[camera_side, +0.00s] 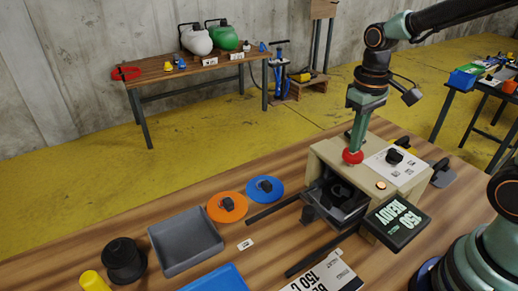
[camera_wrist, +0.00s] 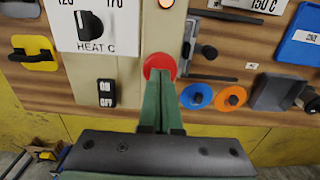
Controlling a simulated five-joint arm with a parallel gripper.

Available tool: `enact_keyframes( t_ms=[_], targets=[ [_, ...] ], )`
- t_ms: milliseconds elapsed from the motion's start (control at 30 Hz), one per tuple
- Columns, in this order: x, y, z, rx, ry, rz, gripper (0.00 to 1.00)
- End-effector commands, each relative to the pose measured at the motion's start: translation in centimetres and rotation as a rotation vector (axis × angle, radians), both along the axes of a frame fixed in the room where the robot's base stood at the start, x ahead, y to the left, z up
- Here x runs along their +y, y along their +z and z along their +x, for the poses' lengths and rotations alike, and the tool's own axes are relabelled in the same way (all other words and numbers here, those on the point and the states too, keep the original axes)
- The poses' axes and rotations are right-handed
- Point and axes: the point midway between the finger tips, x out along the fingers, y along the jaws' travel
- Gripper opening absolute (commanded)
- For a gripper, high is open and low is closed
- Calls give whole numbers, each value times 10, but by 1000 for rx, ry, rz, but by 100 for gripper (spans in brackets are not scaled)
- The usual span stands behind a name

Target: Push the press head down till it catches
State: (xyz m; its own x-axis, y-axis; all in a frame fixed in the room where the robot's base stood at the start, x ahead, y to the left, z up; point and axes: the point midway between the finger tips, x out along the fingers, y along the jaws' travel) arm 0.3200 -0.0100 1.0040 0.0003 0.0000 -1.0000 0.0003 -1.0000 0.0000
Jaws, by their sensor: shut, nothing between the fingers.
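The press is a beige box (camera_side: 322,152) on the wooden bench, with a dark open bay (camera_side: 341,196) in its front. A round red knob (camera_side: 352,157) sits on its top; it also shows in the wrist view (camera_wrist: 160,64). I take this knob to be the top of the press head; the rest of the head is hidden. My gripper (camera_side: 354,147) is shut and empty, pointing down, with its tips at the red knob. The tips (camera_wrist: 160,84) overlap the knob's near edge in the wrist view. I cannot tell whether they touch it.
A black display (camera_side: 397,222) reading 150 READY stands at the press's front. A heat dial (camera_side: 394,156) and a small lit lamp (camera_side: 381,185) are on its top. Orange (camera_side: 227,207) and blue (camera_side: 265,190) discs and a grey tray (camera_side: 186,241) lie to the left.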

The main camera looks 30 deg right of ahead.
Motion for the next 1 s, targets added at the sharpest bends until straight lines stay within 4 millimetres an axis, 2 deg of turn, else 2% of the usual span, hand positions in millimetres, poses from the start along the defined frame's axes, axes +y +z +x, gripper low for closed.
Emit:
enact_keyframes(
  t_ms=[833,1000],
  targets=[
    [0,-19,0,1,0,0,0],
    [0,-15,1,-2,0,0,0]
  ],
)
